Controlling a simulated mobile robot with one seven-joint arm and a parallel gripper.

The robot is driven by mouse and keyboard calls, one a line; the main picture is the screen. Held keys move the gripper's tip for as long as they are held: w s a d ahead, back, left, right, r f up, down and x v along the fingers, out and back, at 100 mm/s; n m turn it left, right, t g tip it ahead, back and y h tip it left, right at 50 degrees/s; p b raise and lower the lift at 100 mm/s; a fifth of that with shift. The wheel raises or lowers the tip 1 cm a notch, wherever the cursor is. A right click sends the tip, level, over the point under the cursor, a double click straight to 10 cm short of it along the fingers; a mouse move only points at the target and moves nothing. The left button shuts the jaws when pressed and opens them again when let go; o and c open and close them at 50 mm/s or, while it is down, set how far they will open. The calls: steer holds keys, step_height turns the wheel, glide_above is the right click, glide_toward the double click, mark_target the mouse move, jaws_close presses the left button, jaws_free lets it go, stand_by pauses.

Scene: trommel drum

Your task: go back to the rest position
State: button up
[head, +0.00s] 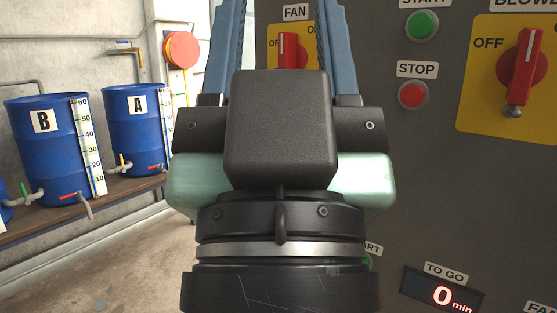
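My gripper (281,45) fills the middle of the head view, seen from behind. Its two blue fingers stand wide apart and point up and away, towards the grey control panel (415,165). The fingertips are cut off by the top edge. Nothing shows between the visible parts of the fingers, so it looks open and empty. The red fan switch (291,50) shows partly between the fingers. I cannot tell how far the gripper is from the panel.
The panel also bears a green start button (422,25), a red stop button (413,95), a red blower switch (522,70) and a "TO GO" display (442,295) reading 0 min. Blue barrels B (47,150) and A (135,130) stand on a shelf at left. Open floor shows below.

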step_height(320, 180, up, 22)
steer(key=p, duration=1.9)
steer(key=shift+f, duration=0.2)
steer(key=shift+w+a, duration=0.1)
